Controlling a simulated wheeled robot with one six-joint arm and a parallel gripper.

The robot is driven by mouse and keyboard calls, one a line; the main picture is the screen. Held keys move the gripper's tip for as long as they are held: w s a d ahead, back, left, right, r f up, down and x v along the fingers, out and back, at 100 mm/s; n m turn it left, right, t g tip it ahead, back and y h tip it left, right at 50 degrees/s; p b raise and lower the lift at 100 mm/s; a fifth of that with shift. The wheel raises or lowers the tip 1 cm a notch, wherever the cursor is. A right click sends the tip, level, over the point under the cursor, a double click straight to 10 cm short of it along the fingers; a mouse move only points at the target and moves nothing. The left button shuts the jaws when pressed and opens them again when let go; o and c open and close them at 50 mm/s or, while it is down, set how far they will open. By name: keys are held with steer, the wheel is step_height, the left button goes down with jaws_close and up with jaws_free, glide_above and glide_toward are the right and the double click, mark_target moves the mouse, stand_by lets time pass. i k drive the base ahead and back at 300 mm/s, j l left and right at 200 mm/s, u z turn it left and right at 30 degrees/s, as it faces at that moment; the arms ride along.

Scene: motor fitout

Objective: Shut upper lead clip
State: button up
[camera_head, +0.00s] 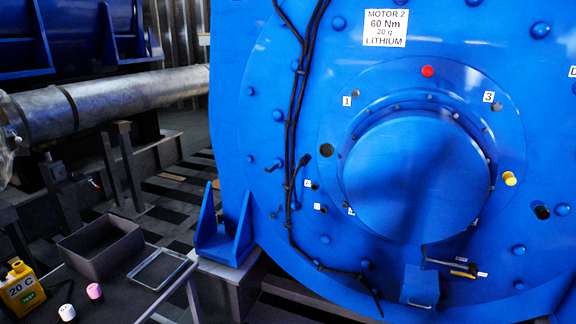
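The blue motor (262,100) fills the right half of the head view, with a label (386,28) reading MOTOR 2, 60 Nm, 20 g, LITHIUM. A black lead (293,120) runs down its left face and curves along the bottom to a loose-looking end (372,290). A small dark fitting (304,160) juts out beside the lead at mid height; it may be a lead clip, but whether it is open or shut is too small to tell. A second small dark fitting (296,206) sits on the lead lower down. My gripper is not in view.
A grey open box (100,250) and a shallow tray (158,268) are on a dark bench at lower left. A yellow container (22,288) marked 20 C and two small capped bottles stand there. A silver pipe (130,98) crosses behind. A hammer-like tool (452,264) hangs low on the motor.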

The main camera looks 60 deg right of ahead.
mark_target(268, 170)
steer(key=z, duration=1.65)
